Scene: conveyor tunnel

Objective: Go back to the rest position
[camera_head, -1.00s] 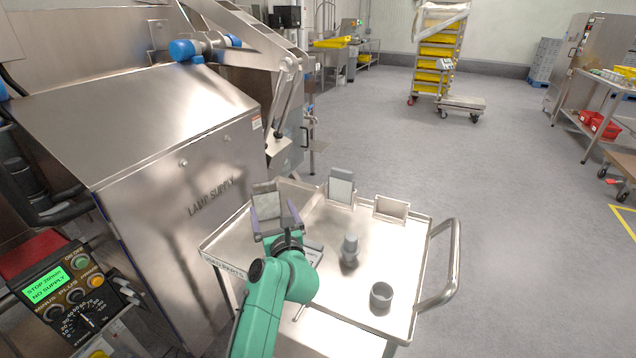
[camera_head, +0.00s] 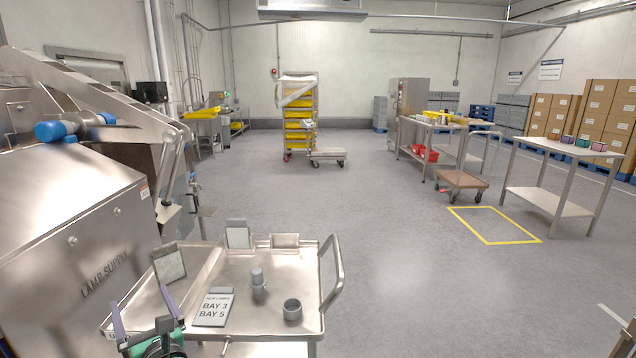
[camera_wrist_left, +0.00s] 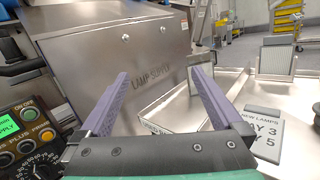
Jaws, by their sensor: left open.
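My left gripper (camera_head: 143,314) is at the lower left of the head view, at the near left corner of the steel cart (camera_head: 322,262). Its two purple fingers are wide apart with nothing between them; they also show in the left wrist view (camera_wrist_left: 160,80), where a steel cabinet and part of the cart appear beyond them. Most of my left arm is below the head view.
The cart carries a grey panel (camera_head: 169,265), a bay card (camera_head: 213,309), a small grey fitting (camera_head: 258,285) and a round cup (camera_head: 292,310). The lamp supply cabinet (camera_head: 75,235) stands at left. The floor (camera_head: 400,290) right of the cart is clear.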

